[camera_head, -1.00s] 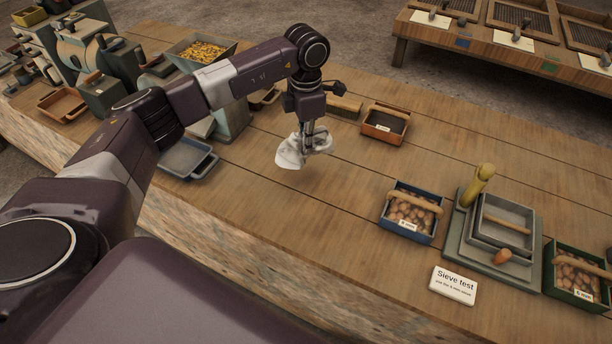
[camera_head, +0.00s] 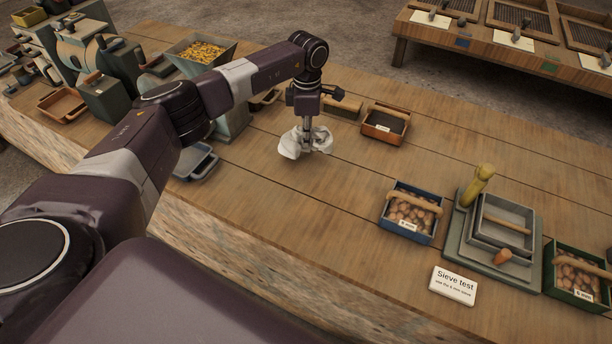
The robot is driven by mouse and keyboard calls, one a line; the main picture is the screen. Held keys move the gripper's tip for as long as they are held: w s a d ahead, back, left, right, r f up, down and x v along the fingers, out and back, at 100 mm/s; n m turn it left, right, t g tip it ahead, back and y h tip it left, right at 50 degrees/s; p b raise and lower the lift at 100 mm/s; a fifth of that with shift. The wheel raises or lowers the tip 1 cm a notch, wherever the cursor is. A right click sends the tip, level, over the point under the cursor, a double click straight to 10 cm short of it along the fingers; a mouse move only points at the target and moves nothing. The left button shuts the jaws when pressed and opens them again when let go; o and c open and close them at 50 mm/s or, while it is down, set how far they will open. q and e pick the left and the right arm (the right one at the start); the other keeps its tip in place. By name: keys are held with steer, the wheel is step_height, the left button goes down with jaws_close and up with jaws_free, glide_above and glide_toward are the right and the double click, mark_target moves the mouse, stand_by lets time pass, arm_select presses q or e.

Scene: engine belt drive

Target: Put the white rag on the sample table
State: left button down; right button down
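The white rag (camera_head: 292,144) is a crumpled cloth at the fingertips of my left gripper (camera_head: 308,140). The gripper points down and is shut on the rag over the middle of the wooden table (camera_head: 300,200). I cannot tell whether the rag touches the tabletop or hangs just above it. The gripper's fingers are partly hidden by the cloth. My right gripper is not in view. No label in view names the sample table; a sign reading "Sieve test" (camera_head: 453,285) lies on this wooden table.
A blue box (camera_head: 411,230), a grey sieve stand (camera_head: 465,262) and a green box (camera_head: 578,290) stand at the right. An orange-brown tray (camera_head: 385,138) sits behind the gripper. Grey trays (camera_head: 196,168) and machinery are at the left. Another table (camera_head: 480,60) with screens stands behind.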

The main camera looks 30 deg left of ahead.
arm_select(q)
steer(key=s+f, duration=0.2)
steer(key=f, duration=0.1)
steer(key=shift+d, duration=0.4)
steer(key=shift+s+d+f, duration=0.25)
steer(key=shift+s+d, duration=0.35)
steer(key=shift+s, duration=0.55)
steer(key=shift+s+d+f, duration=0.2)
steer(key=shift+s+d, duration=0.4)
steer(key=shift+s, duration=0.6)
steer(key=shift+s+d+f, duration=0.25)
steer(key=shift+s+d, duration=0.35)
steer(key=shift+s, duration=0.55)
steer(key=c, duration=1.8)
jaws_free()
steer(key=shift+o, duration=0.2)
